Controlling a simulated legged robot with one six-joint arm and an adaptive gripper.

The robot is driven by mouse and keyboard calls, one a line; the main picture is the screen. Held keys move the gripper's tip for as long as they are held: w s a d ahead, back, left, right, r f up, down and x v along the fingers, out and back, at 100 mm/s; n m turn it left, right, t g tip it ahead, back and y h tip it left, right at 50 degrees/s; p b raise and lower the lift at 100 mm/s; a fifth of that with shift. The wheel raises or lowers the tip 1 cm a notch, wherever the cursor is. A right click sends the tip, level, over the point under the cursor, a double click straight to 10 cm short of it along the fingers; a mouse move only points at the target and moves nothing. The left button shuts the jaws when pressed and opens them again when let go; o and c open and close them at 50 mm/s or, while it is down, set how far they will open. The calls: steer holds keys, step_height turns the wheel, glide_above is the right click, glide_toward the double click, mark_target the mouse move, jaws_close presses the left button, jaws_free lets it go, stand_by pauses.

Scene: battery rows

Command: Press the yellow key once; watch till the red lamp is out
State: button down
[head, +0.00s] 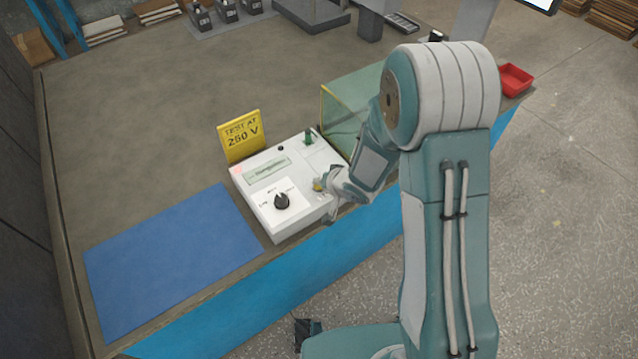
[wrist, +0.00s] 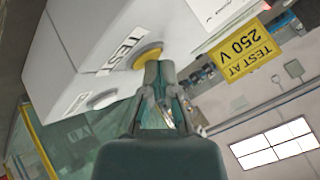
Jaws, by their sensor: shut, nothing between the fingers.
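The white tester box (head: 285,222) stands on the bench with a black dial (head: 282,201) and a greenish display (head: 267,170). The yellow key (head: 318,185) is at its right side, partly hidden by my gripper (head: 326,186). In the wrist view the round yellow key (wrist: 148,56) sits beside a "TEST" label. My gripper (wrist: 158,68) is shut and empty, its fingertips right at the key's edge; I cannot tell whether they press it. A pinkish red patch (head: 238,170) shows at the box's upper left corner, seemingly the red lamp, glowing.
A yellow "TEST AT 250 V" sign (head: 240,135) stands behind the box. A clear green-tinted guard (head: 350,105) is right of it. A blue mat (head: 170,258) lies left, empty. A red tray (head: 515,79) is at the far right.

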stand_by(0.4)
steer(key=shift+r, duration=0.75)
steer(key=shift+r, duration=2.5)
steer(key=shift+r, duration=0.1)
steer(key=s+d+r+t+h, duration=0.1)
steer(key=s+d+r+h, duration=0.2)
steer(key=d+r, duration=0.4)
steer(key=s+d+r+t+h, duration=0.1)
steer(key=s+d+r+h, duration=0.15)
steer(key=d+r, duration=0.5)
steer(key=s+r+g, duration=0.1)
steer(key=s+r, duration=0.1)
steer(key=s, duration=0.4)
steer(key=s+r+g, duration=0.1)
steer(key=s+r, duration=0.2)
steer(key=s, duration=0.4)
steer(key=s+r+n+g, duration=0.1)
steer(key=s+r, duration=0.1)
steer(key=s, duration=0.4)
steer(key=shift+s+a+r, duration=0.15)
steer(key=shift+s+r, duration=0.15)
